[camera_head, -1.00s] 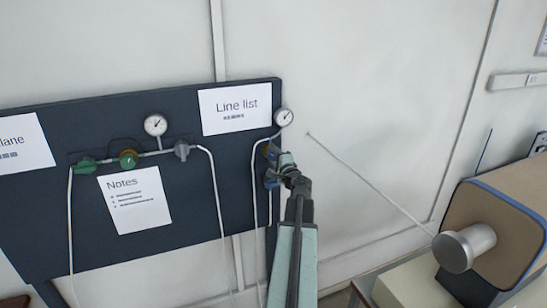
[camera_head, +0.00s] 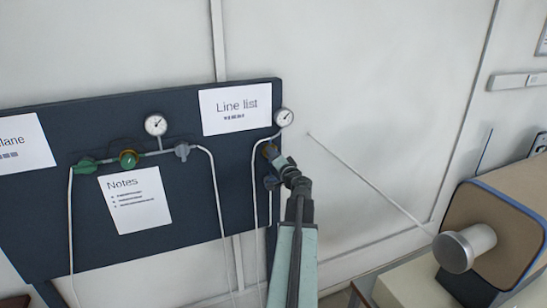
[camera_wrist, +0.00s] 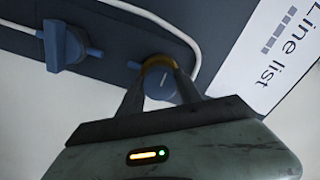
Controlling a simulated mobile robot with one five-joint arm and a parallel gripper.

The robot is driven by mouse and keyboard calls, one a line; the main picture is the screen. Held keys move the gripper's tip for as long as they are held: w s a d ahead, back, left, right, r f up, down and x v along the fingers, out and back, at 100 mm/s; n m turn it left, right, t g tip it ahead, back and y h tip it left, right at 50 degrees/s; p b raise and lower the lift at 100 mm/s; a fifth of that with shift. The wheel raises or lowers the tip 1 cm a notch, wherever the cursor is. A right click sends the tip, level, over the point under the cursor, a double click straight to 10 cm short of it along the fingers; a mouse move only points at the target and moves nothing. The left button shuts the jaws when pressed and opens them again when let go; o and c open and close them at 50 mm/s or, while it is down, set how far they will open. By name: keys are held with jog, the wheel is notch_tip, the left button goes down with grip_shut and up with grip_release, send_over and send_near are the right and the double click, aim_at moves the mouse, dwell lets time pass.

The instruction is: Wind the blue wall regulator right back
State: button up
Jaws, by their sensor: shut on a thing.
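The blue wall regulator is on the right edge of the dark panel, below a gauge. In the wrist view its round blue knob (camera_wrist: 160,84) has a brass-coloured collar and sits between the fingers of my gripper (camera_wrist: 161,78). In the head view the brass-coloured part of the regulator (camera_head: 269,151) shows just left of my gripper (camera_head: 280,161), which hides the knob there. My gripper is shut on the knob. How far the knob is turned cannot be read.
A blue valve (camera_wrist: 66,46) is beside the regulator on the same pipe. The round gauge (camera_head: 284,117) is above. A second line has a green valve (camera_head: 87,164), a green knob (camera_head: 128,159) and a grey valve (camera_head: 182,151).

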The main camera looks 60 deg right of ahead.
jog(key=shift+w, duration=0.1)
dwell(0.4)
jog(key=o, duration=1.4)
jog(key=shift+c, duration=0.2)
jog(key=v, duration=0.7)
jog(key=shift+s+a, duration=0.25)
jog(key=shift+s, duration=0.05)
